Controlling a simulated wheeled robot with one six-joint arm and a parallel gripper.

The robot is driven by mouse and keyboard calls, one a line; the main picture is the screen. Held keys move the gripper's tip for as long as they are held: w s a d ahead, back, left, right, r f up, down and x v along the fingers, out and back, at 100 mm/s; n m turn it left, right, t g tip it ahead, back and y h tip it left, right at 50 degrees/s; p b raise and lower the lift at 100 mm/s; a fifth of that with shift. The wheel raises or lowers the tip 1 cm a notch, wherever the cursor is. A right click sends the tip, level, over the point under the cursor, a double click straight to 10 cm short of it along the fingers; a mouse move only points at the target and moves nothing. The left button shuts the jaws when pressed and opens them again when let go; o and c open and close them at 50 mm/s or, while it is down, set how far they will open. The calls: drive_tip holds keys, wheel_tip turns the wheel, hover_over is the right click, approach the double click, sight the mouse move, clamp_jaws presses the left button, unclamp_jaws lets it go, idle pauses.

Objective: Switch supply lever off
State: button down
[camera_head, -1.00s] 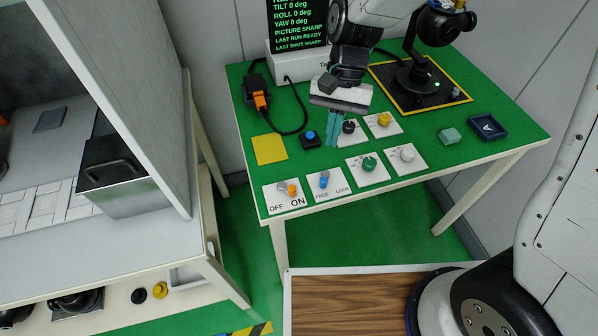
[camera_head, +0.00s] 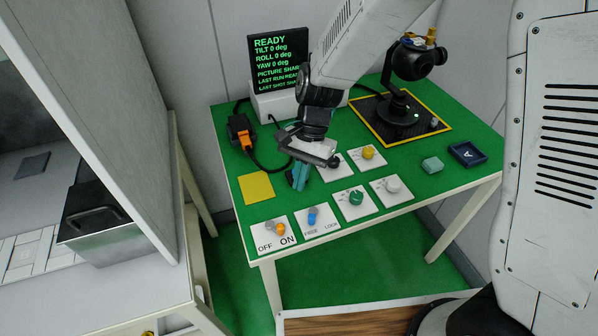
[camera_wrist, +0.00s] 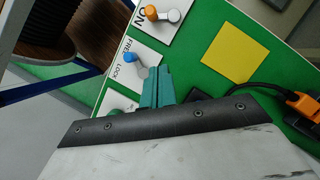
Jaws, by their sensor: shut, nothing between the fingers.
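The supply lever (camera_head: 279,229) has an orange knob on a white plate marked OFF and ON at the table's front left corner. Its orange knob lies on the ON side. It also shows in the wrist view (camera_wrist: 152,12), near the top. My gripper (camera_head: 299,178) is shut and empty, above the table behind the lever plates, to the right of the yellow square. In the wrist view my teal fingers (camera_wrist: 157,86) are together, pointing toward the FREE/LOCK plate, apart from the supply lever. The blue button beside the yellow square is hidden in the head view.
A blue-knobbed FREE/LOCK lever (camera_head: 312,216) stands right of the supply lever. Green (camera_head: 356,197), white (camera_head: 393,185) and yellow (camera_head: 368,152) knobs are farther right. A screen (camera_head: 279,66) reads READY. A camera gimbal (camera_head: 416,60) stands at the back right. A yellow square (camera_head: 256,188) lies flat.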

sight(275, 226)
drive_tip(key=x, duration=0.6)
drive_tip(key=shift+s, duration=0.1)
drive_tip(key=shift+s+a+r, duration=0.1)
drive_tip(key=shift+s+a, duration=0.2)
drive_tip(key=shift+s, duration=0.2)
drive_tip(key=shift+s+a+r, duration=0.1)
drive_tip(key=shift+s+a, duration=0.25)
drive_tip(key=shift+s, duration=0.2)
drive_tip(key=shift+s+a, duration=0.4)
drive_tip(key=shift+s, duration=0.15)
